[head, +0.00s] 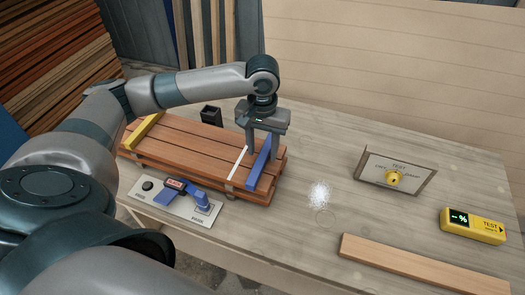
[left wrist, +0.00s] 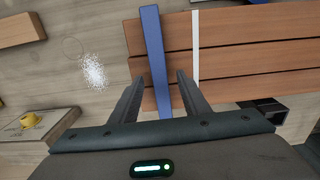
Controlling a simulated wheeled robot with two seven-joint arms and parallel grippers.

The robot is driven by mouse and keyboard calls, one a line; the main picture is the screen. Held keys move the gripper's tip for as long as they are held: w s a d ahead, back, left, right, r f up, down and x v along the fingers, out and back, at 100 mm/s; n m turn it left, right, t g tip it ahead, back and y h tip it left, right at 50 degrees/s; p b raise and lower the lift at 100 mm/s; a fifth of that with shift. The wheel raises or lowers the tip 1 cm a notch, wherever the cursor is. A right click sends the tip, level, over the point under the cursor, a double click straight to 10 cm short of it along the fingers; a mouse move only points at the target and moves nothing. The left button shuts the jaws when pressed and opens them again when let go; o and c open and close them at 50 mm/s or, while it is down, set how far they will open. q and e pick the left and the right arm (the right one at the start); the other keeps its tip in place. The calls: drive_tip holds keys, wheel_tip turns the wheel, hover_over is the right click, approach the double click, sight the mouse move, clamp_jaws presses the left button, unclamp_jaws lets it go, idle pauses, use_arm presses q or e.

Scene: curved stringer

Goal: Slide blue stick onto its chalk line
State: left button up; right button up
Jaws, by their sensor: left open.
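The blue stick (head: 259,163) lies across the wooden planks (head: 190,152) near their right end, slightly tilted to the white chalk line (head: 237,162). In the head view the chalk line is just left of the stick, with a gap between them. My left gripper (head: 261,153) points down over the stick. In the left wrist view the open fingers (left wrist: 158,92) stand on either side of the blue stick (left wrist: 153,45), and the chalk line (left wrist: 195,45) runs right of it. I cannot tell whether a finger touches the stick. My right gripper is not in view.
A yellow stick (head: 143,130) lies at the planks' left end. A panel with a blue lever (head: 201,201) is in front. A black holder (head: 211,116) stands behind. To the right are a test box (head: 395,174), a yellow meter (head: 472,226) and a loose board (head: 420,266).

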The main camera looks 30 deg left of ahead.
sight(242, 155)
use_arm(q)
drive_tip(key=shift+f, duration=0.95)
drive_tip(key=shift+c, duration=0.7)
clamp_jaws()
drive_tip(key=shift+a, duration=0.1)
drive_tip(key=shift+s+a+r+p, duration=0.1)
drive_tip(key=shift+s+a+p, duration=0.1)
drive_tip(key=shift+a+p, duration=0.5)
drive_tip(key=shift+s+a+p, duration=0.2)
drive_tip(key=shift+a+p, duration=0.25)
drive_tip(key=shift+a, duration=0.4)
drive_tip(key=shift+s+a+p, duration=0.2)
drive_tip(key=shift+a+p, duration=0.25)
drive_tip(key=shift+a, duration=0.35)
drive_tip(key=shift+s+a+p, duration=0.15)
drive_tip(key=shift+a+p, duration=0.2)
drive_tip(key=shift+a, duration=0.4)
